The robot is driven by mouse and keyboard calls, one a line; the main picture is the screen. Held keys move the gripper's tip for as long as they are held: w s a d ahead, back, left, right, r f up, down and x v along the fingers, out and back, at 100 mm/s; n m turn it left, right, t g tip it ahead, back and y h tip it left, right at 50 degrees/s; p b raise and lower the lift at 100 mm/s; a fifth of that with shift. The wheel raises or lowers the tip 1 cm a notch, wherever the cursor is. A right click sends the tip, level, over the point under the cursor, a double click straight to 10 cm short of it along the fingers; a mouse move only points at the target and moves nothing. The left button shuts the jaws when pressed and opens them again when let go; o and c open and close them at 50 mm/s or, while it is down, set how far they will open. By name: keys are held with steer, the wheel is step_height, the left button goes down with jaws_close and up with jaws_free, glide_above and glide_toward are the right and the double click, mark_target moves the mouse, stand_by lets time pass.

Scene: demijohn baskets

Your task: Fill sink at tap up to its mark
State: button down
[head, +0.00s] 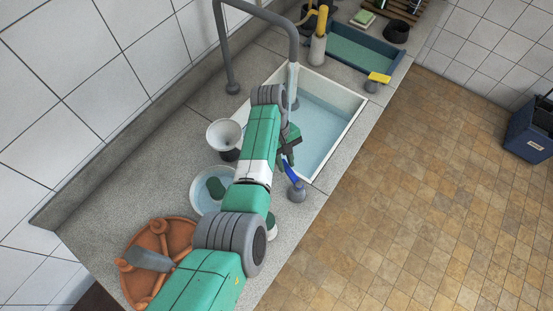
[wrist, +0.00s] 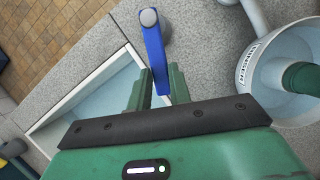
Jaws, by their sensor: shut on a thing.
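The sink (head: 341,139) is a white rectangular basin set in the grey counter, with pale blue water (head: 325,122) in it. My arm hides its left side, and I cannot make out its mark. A blue lever (head: 291,172) on a grey round post (head: 297,192) stands at the sink's near corner. My gripper (head: 288,157) is shut on the blue lever. In the wrist view the lever (wrist: 154,48) lies between the green fingers (wrist: 155,86).
A white funnel-like vessel (head: 224,134) and a bowl of water (head: 199,196) stand left of my arm. A yellow lever (head: 379,77) and a blue basin (head: 383,62) are beyond the sink. Tiled floor lies open right.

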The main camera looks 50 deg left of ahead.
steer(key=c, duration=1.3)
jaws_free()
steer(key=v, duration=0.7)
steer(key=shift+a+r, duration=0.2)
steer(key=shift+r, duration=0.2)
